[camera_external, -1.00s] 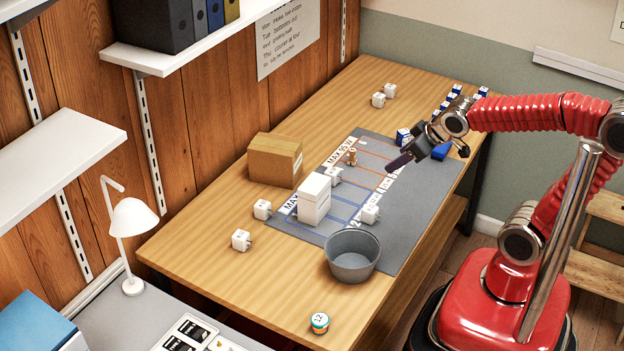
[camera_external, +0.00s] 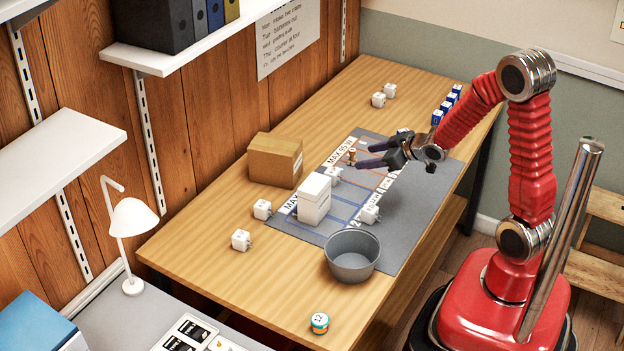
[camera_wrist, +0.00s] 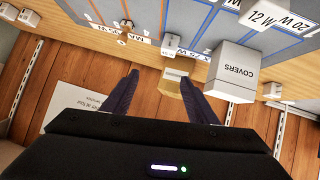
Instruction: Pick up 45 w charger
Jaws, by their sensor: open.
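My gripper (camera_external: 362,155) is open and empty above the grey grading mat (camera_external: 420,213); its two dark fingers also show in the wrist view (camera_wrist: 159,82). I cannot read which charger is the 45 W one. White cube chargers stand on the mat behind the white box (camera_external: 334,175) and near its front edge (camera_external: 370,214). The first shows in the wrist view (camera_wrist: 170,43), ahead of the fingers. Others stand on bare wood to the left (camera_external: 262,209), (camera_external: 241,240), and a pair stands at the far end (camera_external: 378,99).
The white COVERS box (camera_external: 313,202) and a cardboard box (camera_external: 272,163) stand close to the chargers. A small wooden piece (camera_external: 352,157) stands near the fingertips. A grey bowl (camera_external: 352,257) sits at the mat's near end. Blue-and-white boxes (camera_external: 444,108) line the far right edge.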

